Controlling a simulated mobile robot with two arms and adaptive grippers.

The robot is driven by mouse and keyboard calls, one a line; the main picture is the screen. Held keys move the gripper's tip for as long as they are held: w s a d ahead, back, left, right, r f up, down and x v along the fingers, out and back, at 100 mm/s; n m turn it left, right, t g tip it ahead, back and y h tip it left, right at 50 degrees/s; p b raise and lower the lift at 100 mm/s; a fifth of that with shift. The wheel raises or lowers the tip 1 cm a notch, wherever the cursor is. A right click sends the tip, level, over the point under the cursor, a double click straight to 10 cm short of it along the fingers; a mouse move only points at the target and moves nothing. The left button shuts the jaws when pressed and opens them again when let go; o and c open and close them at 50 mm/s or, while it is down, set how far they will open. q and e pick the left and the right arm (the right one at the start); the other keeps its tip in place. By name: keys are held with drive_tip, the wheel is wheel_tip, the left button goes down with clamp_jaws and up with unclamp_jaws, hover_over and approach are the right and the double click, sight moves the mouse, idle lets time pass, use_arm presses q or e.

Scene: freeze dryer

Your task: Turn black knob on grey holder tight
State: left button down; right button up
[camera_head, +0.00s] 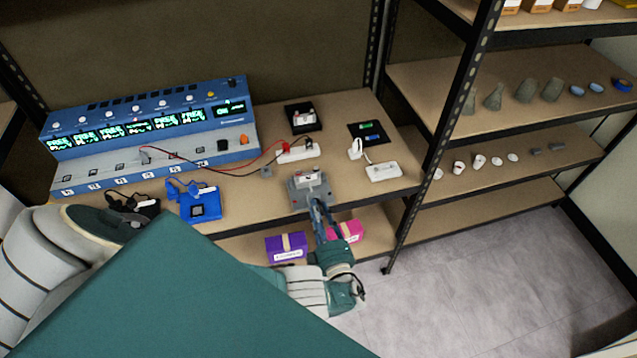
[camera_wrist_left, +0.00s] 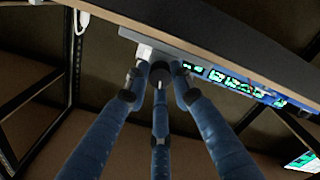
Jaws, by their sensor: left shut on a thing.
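The grey holder (camera_head: 301,197) sits at the front edge of the bench, with a small white and red item on top. My left gripper (camera_head: 317,204) reaches up to its front face. In the left wrist view the gripper's blue fingers (camera_wrist_left: 159,80) close in around the black knob (camera_wrist_left: 160,67), below the grey holder (camera_wrist_left: 172,45). The gripper is shut on the knob, which the fingers partly cover. In the head view the knob is hidden behind the fingers. Its tightness cannot be told. My right gripper is not in view.
A blue multi-channel unit (camera_head: 150,140) with lit displays fills the bench's left. A blue device (camera_head: 202,205), a white power strip (camera_head: 298,152) and cables lie nearby. Purple (camera_head: 286,246) and pink (camera_head: 346,231) boxes are on the shelf below the bench. Another shelf rack stands at right.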

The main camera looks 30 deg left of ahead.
use_arm(q)
drive_tip(key=shift+d+f+m, duration=0.1)
drive_tip(key=shift+m, duration=1.1)
drive_tip(key=c, duration=1.5)
unclamp_jaws()
drive_tip(key=shift+o, duration=0.2)
